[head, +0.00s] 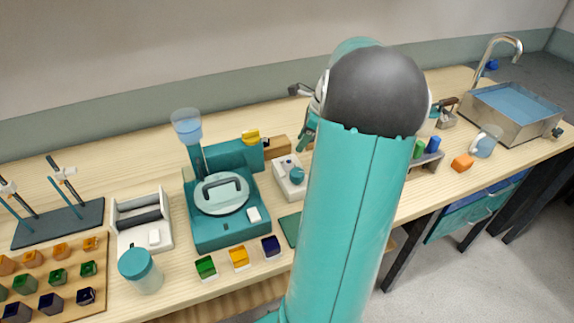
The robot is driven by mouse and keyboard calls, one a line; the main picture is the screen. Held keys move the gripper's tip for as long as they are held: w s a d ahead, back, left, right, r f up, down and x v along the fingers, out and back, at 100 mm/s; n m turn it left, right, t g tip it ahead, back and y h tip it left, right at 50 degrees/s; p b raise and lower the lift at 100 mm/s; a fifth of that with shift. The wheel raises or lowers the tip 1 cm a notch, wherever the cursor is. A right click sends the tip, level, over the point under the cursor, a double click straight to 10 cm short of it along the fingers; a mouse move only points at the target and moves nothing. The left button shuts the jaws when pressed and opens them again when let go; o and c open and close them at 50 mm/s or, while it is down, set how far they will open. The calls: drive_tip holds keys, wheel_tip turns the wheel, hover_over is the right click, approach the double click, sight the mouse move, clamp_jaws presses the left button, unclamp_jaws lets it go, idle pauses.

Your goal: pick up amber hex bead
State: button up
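An orange, block-like piece (462,162) lies alone on the table at the right, left of the clear mug. Several smaller orange pieces (60,249) sit in the back row of a wooden board at the left. A yellow-amber piece (250,136) is on top of the teal machine, and an amber cube (238,258) stands at the front edge. I cannot tell for sure which is the amber hex bead. My arm fills the middle of the view. Only small parts near my gripper (306,128) show behind it, and its fingers cannot be made out.
The teal machine (228,226) with a round lid stands left of my arm. A white holder (142,222), a lidded jar (141,272) and a rod stand (60,226) are further left. A clear mug (487,141) and a metal sink (510,120) are at the right. My arm hides the table's middle.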

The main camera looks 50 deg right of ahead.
sight(289, 160)
drive_tip(key=x, duration=0.9)
drive_tip(key=shift+a+r, duration=0.1)
clamp_jaws()
drive_tip(key=shift+r, duration=0.15)
